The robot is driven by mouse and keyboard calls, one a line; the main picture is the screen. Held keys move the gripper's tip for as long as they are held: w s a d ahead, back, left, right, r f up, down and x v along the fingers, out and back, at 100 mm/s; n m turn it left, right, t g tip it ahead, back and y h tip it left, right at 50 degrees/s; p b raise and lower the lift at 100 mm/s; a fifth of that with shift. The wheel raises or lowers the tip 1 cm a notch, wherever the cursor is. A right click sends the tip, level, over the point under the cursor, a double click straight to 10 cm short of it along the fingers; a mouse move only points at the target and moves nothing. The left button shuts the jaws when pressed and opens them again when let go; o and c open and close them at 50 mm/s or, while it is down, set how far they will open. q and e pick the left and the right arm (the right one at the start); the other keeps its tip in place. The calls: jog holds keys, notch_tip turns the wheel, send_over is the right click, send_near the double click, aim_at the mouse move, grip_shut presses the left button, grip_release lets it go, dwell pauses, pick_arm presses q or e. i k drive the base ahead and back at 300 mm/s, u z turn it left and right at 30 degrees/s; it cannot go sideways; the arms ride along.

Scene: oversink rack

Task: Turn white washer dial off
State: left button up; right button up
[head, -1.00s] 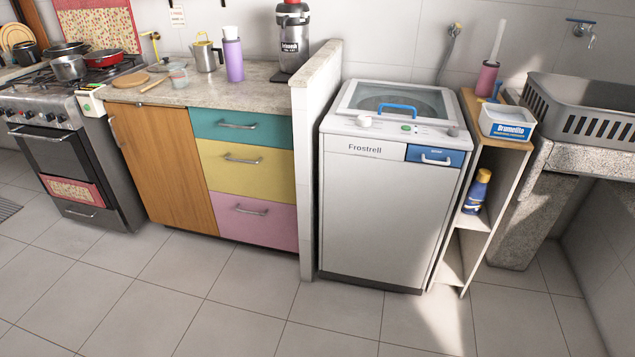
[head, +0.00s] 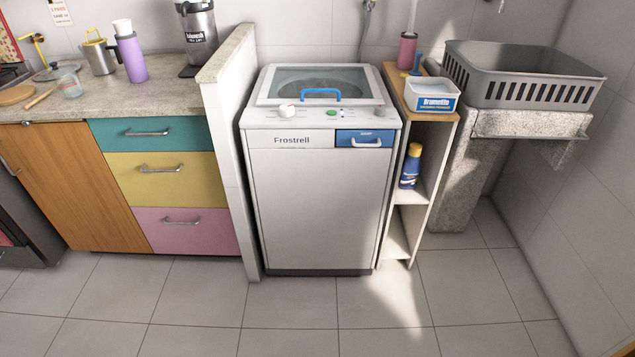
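A white top-loading washer (head: 318,205) marked "Frostrell" stands upright in the middle of the head view. Its glass lid (head: 320,80) is shut and has a blue handle. The dial's exact setting is too small to read. A blue drawer (head: 365,139) with a white handle is at the upper right of the front. Neither of my grippers shows in the view.
A narrow shelf (head: 421,160) stands on the right, holding a white tub (head: 431,96) and blue bottle (head: 411,166). The floor in front is clear.

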aim_at(284, 110)
jog(key=u, duration=0.3)
jog(key=i, duration=0.85)
jog(key=u, duration=0.45)
